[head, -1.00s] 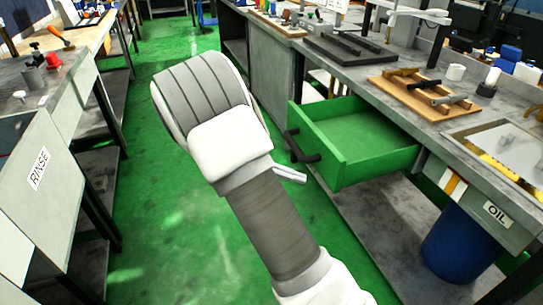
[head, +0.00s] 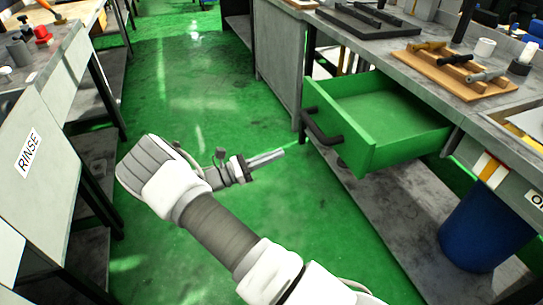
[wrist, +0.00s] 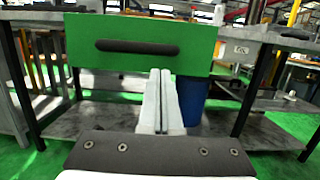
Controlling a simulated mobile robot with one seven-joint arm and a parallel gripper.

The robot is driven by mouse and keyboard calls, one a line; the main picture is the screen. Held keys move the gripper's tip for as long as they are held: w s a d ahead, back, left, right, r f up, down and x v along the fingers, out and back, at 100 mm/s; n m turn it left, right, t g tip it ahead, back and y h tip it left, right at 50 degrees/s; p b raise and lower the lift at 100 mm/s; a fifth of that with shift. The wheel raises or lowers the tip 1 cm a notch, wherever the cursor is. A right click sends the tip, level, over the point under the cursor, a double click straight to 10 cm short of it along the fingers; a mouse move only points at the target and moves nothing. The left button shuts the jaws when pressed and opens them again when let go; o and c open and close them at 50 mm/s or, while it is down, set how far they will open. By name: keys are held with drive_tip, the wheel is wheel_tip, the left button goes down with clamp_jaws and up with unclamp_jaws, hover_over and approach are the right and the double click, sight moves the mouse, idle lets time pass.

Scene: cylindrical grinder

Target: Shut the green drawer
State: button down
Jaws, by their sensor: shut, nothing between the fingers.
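The green drawer (head: 385,118) stands pulled out from under the grey workbench on the right, and its inside looks empty. Its black bar handle (head: 322,128) is on the front panel. In the wrist view the drawer's front (wrist: 195,50) fills the upper middle, with the handle (wrist: 137,47) across it. My gripper (head: 281,153) is shut and empty, left of the drawer front and apart from it, pointing toward it. In the wrist view my gripper's fingers (wrist: 160,76) lie together, just below and right of the handle.
A blue bin (head: 485,225) stands under the bench, right of the drawer. The bench's lower shelf (head: 400,215) runs beneath the drawer. A wooden rack (head: 455,72) sits on the bench top. The RINSE bench (head: 50,130) is on the left; the green floor between is clear.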

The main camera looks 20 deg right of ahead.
sight(386, 132)
drive_tip(key=d+r+b, duration=0.2)
drive_tip(key=d, duration=0.8)
drive_tip(key=shift+w, duration=0.2)
drive_tip(key=shift+d, duration=0.2)
drive_tip(key=d, duration=1.9)
drive_tip(key=w+d, duration=0.1)
drive_tip(key=d, duration=0.8)
drive_tip(key=shift+d, duration=0.7)
drive_tip(key=shift+d+r, duration=0.1)
drive_tip(key=shift+r, duration=0.05)
